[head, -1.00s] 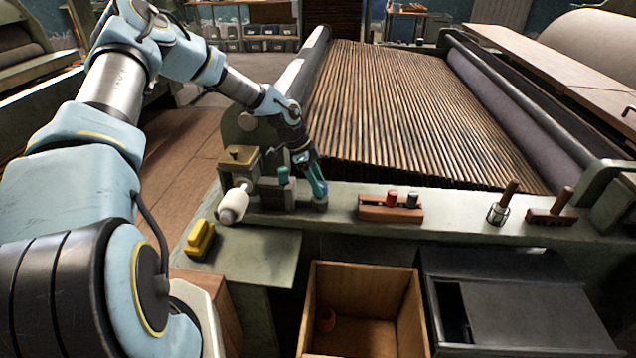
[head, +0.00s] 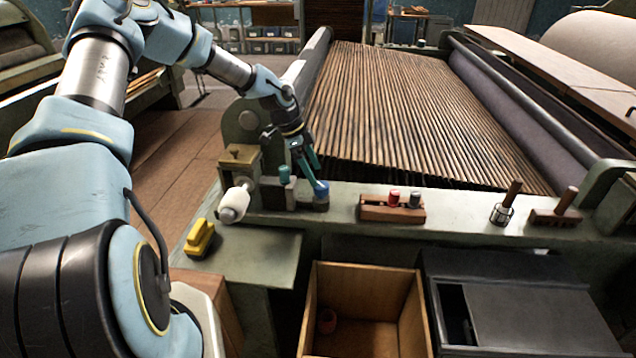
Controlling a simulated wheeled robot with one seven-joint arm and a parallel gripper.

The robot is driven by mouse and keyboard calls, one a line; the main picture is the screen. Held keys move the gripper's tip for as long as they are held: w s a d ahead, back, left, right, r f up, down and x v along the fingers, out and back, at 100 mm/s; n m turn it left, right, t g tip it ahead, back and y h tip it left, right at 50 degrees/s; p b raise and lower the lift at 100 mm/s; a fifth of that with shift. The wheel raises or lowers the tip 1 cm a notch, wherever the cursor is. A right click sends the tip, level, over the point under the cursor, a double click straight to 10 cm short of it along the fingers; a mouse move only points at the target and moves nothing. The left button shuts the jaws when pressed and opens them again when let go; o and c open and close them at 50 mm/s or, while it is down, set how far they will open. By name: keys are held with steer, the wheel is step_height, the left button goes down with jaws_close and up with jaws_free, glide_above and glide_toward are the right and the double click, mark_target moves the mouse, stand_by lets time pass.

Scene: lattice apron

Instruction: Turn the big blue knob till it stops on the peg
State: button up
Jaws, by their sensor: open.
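The big blue knob (head: 321,188) sits on a dark round base on the green rail, at the right end of a small mechanism. My gripper (head: 314,172) is open just above and to the left of the knob, its teal fingers pointing down at it. One fingertip overlaps the knob's edge in the picture; I cannot tell whether it touches. The peg is too small or hidden to make out.
A white roller-shaped handle (head: 234,203) and a yellow block (head: 200,237) lie left. A wooden holder with red and grey spools (head: 377,211) stands right of the knob. An open wooden box (head: 415,318) is below the rail. Slatted lattice (head: 400,110) lies behind.

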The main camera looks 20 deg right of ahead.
steer(key=b+v, duration=0.1)
steer(key=v, duration=0.5)
steer(key=shift+a+r, duration=0.1)
steer(key=shift+a, duration=0.05)
